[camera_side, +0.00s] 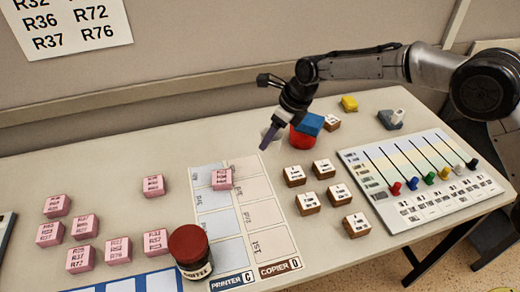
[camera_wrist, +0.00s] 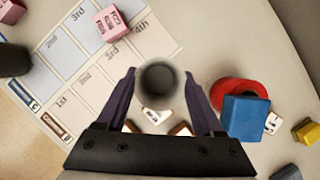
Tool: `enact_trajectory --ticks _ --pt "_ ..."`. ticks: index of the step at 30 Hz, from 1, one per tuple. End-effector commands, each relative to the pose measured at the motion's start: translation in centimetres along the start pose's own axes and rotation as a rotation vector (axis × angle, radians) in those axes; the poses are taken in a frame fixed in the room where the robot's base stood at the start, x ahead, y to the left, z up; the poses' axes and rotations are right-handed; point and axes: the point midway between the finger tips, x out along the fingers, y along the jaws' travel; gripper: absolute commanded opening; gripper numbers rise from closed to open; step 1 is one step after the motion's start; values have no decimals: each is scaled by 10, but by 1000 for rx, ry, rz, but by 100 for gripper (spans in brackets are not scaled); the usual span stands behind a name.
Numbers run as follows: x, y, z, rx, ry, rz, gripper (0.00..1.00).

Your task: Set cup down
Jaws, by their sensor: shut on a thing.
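A round cup (camera_wrist: 158,78) with a light rim and dark inside sits between the two purple fingers of my gripper (camera_wrist: 160,88) in the wrist view. I see it from above, mouth up. My gripper (camera_side: 268,138) is shut on it. In the side view the fingers point down over the table, just right of the printed sheet, and mostly hide the cup. Only a pale bit shows beside them. I cannot tell whether its base touches the table.
A red round object (camera_side: 302,138) with a blue block (camera_side: 308,123) on top stands close right of my gripper. Several white-topped brown blocks (camera_side: 294,175) lie nearby. The printer/copier sheet (camera_side: 257,190) holds a pink block (camera_side: 222,179). A slider board (camera_side: 420,175) lies right.

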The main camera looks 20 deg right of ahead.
Motion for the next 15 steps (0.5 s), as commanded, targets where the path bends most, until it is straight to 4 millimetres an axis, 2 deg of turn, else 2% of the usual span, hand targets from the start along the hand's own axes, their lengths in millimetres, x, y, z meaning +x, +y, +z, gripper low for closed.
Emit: enact_trajectory --ticks 1,6,15 --pt "14 -2 1 0 5 2 18" --pt "42 -7 10 -1 3 2 18" --pt "60 -11 15 -1 3 1 18"
